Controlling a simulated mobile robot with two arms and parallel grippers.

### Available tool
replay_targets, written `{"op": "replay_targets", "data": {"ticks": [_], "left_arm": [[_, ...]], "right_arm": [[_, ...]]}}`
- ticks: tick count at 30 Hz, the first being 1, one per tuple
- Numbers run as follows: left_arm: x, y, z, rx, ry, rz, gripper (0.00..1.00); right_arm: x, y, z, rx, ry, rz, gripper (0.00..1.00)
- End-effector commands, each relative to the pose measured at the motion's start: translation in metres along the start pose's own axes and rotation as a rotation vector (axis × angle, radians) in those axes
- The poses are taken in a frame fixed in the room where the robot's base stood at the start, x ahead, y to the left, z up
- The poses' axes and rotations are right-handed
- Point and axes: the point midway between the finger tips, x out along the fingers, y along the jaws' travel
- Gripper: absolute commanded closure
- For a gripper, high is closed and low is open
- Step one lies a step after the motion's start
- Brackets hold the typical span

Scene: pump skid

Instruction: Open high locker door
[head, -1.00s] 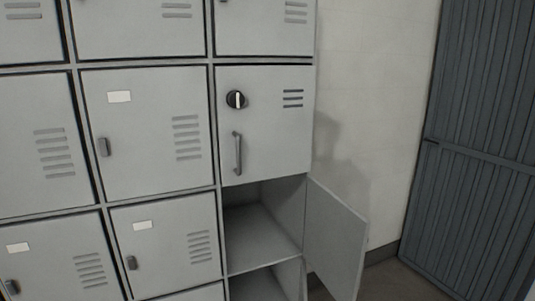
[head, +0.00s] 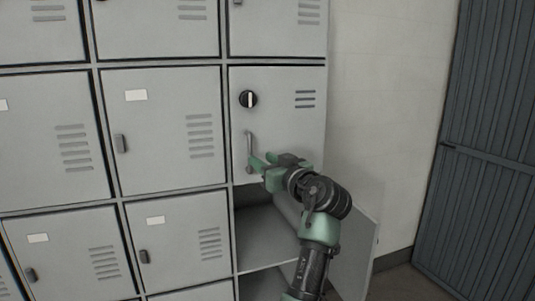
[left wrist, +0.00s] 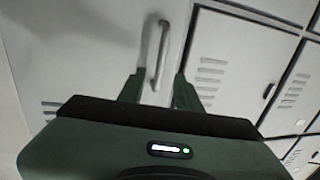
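The high locker door (head: 290,125) is a grey panel in the right column and sits shut. It carries a round black knob (head: 248,99) with a light vertical bar, and a vertical grey bar handle (head: 249,145). My left gripper (head: 262,162), green, is at the lower part of the handle. In the left wrist view its two fingers (left wrist: 158,90) are apart, with the handle (left wrist: 160,50) showing between them and no clear contact. The handle's lower end is partly hidden by the gripper in the head view. My right gripper is not in view.
Below is an open compartment (head: 262,238), its door (head: 358,245) swung out to the right behind my left arm. Other grey lockers (head: 165,128) to the left are shut. A pale wall (head: 385,100) and a dark ribbed metal door (head: 485,150) stand at right.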

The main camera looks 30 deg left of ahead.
Motion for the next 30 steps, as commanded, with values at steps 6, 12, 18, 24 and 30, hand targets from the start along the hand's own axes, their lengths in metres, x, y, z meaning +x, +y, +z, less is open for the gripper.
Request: {"op": "replay_targets", "data": {"ticks": [6,12,18,24,30], "left_arm": [[0.031,-0.002,-0.005,0.004,0.001,-0.005,0.66],[0.061,0.000,-0.003,0.006,0.001,-0.002,0.66],[0.075,0.000,-0.001,0.004,0.000,0.000,0.66],[0.076,0.000,0.001,0.003,0.000,0.001,0.66],[0.075,0.000,0.001,0.003,0.000,0.001,1.00]], "right_arm": [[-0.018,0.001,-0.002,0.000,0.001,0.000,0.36],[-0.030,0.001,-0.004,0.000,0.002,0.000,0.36],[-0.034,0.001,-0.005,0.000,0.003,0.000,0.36],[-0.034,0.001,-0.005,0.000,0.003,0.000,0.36],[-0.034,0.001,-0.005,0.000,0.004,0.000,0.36]]}}
